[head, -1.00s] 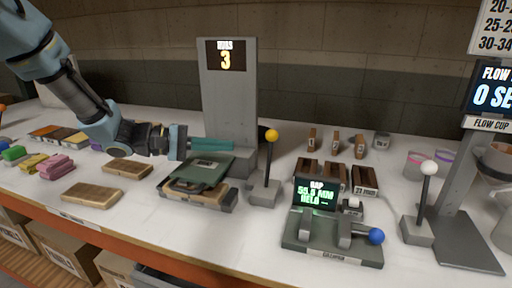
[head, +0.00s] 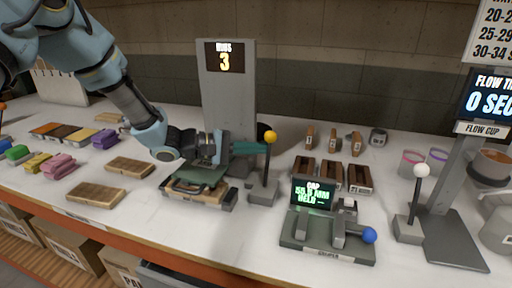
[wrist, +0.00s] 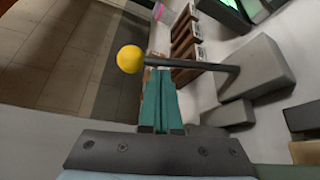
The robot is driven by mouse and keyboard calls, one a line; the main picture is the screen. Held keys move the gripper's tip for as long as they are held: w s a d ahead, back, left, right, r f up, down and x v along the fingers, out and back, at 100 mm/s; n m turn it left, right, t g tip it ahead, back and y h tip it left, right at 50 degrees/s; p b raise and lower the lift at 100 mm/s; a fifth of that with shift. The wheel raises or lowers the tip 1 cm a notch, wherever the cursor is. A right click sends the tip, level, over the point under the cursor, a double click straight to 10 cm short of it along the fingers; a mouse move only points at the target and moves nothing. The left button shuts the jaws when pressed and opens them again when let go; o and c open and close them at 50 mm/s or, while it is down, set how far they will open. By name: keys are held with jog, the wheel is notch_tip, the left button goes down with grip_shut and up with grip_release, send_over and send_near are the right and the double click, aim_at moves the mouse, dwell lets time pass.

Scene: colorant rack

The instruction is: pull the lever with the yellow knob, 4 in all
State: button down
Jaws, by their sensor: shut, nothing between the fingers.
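The lever with the yellow knob (head: 270,137) stands upright on a grey base (head: 263,193) in front of the grey post. The display (head: 229,57) on that post reads 3. My gripper (head: 265,148) is shut and empty, its teal fingers pointing right, with the tips at the lever just below the knob in the head view. In the wrist view the fingers (wrist: 160,90) end close to the dark lever rod, beside the yellow knob (wrist: 130,59). I cannot tell whether they touch it.
A clamp-like device (head: 197,188) with a wooden block sits under my gripper. A caliper stand (head: 328,240) with a blue knob is in front right. A white-knobbed lever (head: 421,171) stands farther right. Wooden blocks (head: 95,193) lie at left.

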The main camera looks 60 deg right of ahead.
jog(key=shift+a+f+b, duration=0.1)
jog(key=shift+f+b, duration=0.05)
jog(key=shift+b, duration=0.55)
jog(key=shift+s+a+m+h+b, duration=0.15)
jog(key=shift+a+m+h+b, duration=0.2)
jog(key=shift+b, duration=0.95)
jog(key=shift+a+m+b, duration=0.1)
jog(key=shift+m+b, duration=0.15)
jog(key=shift+b, duration=0.5)
jog(key=b, duration=0.3)
jog(key=a+m+b, duration=0.1)
jog(key=b, duration=0.2)
jog(key=shift+s+a+g+h, duration=0.2)
jog(key=shift+s+g+h, duration=0.05)
jog(key=shift+g+h, duration=0.1)
jog(key=a+m+b, duration=0.1)
jog(key=b, duration=0.2)
jog(key=shift+s+h, duration=0.15)
jog(key=shift+h, duration=0.15)
jog(key=shift+s+a+r+b, duration=0.15)
jog(key=shift+a+r+b, duration=0.2)
jog(key=shift+b, duration=0.5)
jog(key=shift+s+a+b, duration=0.25)
jog(key=shift+a+b, duration=0.4)
jog(key=shift+b, duration=0.35)
jog(key=shift+a+r, duration=0.1)
